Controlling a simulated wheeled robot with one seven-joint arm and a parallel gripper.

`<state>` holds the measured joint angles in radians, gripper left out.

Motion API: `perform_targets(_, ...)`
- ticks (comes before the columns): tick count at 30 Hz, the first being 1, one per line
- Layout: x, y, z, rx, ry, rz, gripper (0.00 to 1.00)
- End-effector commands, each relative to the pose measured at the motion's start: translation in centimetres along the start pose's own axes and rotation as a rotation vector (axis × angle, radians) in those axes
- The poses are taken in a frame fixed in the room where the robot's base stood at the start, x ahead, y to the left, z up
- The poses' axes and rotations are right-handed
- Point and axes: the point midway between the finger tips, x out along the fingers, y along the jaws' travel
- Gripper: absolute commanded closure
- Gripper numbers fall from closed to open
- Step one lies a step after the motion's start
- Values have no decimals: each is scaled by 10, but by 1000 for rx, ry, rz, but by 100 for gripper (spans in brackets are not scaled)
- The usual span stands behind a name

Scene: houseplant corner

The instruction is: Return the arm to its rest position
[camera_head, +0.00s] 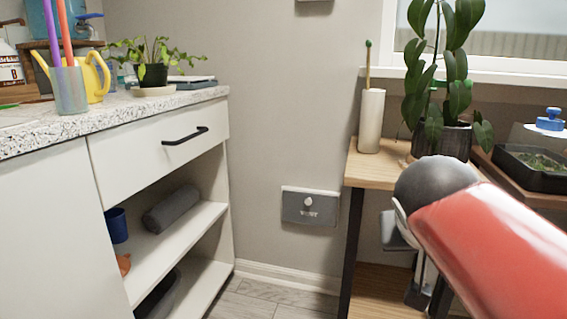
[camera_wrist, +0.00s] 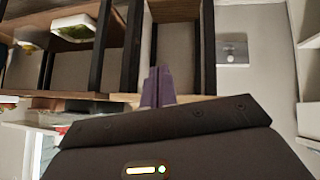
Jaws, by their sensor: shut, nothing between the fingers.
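My arm shows in the head view as a red link (camera_head: 495,245) with a dark grey rounded joint (camera_head: 432,183), at the lower right in front of the wooden plant table (camera_head: 364,170). In the wrist view my gripper (camera_wrist: 158,76) shows two narrow purplish fingers side by side, shut with nothing between them. They stick out beyond the dark gripper body, with table framing behind them. In the head view the gripper is mostly hidden behind the arm, and its fingertips cannot be made out.
A white cabinet (camera_head: 150,150) with open shelves is at left. Floor (camera_head: 275,295) shows between cabinet and table.

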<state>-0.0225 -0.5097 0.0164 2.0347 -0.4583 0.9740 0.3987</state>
Motion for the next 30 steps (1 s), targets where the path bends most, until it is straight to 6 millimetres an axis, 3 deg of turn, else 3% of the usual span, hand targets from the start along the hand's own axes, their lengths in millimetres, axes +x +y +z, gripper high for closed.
perform_targets(1, 6, -8, 31, -25, -43, -49, 100)
perform_targets(3, 12, -19, 67, -56, -94, -114, 100)
perform_targets(12, 29, -59, 191, -128, -231, -349, 100)
perform_targets(15, 6, -53, 166, -131, -229, -349, 100)
perform_targets(24, -44, -38, 119, -130, -230, -346, 100)
perform_targets(30, -65, -32, 99, -130, -230, -346, 100)
